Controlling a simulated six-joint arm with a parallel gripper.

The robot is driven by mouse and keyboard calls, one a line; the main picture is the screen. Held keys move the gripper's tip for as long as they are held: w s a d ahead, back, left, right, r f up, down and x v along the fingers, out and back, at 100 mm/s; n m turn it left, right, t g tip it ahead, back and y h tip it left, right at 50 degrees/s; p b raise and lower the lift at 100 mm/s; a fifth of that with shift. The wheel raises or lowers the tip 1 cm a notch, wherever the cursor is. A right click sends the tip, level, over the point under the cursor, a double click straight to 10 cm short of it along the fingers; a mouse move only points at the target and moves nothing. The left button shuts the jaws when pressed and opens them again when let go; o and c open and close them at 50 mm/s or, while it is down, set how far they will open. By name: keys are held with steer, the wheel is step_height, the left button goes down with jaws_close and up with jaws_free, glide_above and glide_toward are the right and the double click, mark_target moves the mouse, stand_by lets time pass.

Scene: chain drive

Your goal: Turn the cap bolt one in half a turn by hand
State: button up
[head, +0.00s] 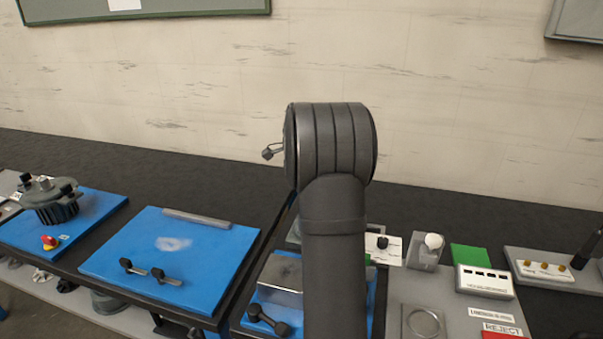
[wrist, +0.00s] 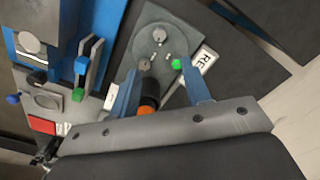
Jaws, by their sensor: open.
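My gripper (wrist: 160,68) is open in the wrist view, its two blue-grey fingers apart over a grey plate (wrist: 152,18). A round grey disc (wrist: 158,36) with small pale studs lies on the plate, ahead of the fingertips. A small green knob or bolt head (wrist: 177,64) is near the right fingertip. A dark cylinder with an orange end (wrist: 147,110) is beside the left finger; I cannot tell whether they touch. I cannot tell which part is cap bolt one. In the head view my arm hides the gripper and its work area.
In the head view, a blue board (head: 200,255) with dark handles lies left, a green pad (head: 470,256) and red reject area (head: 502,335) right.

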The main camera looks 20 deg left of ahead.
step_height(320, 180, up, 5)
steer(key=shift+f, duration=0.1)
stand_by(0.4)
step_height(320, 180, down, 18)
steer(key=shift+r, duration=0.25)
stand_by(0.3)
steer(key=shift+r, duration=0.1)
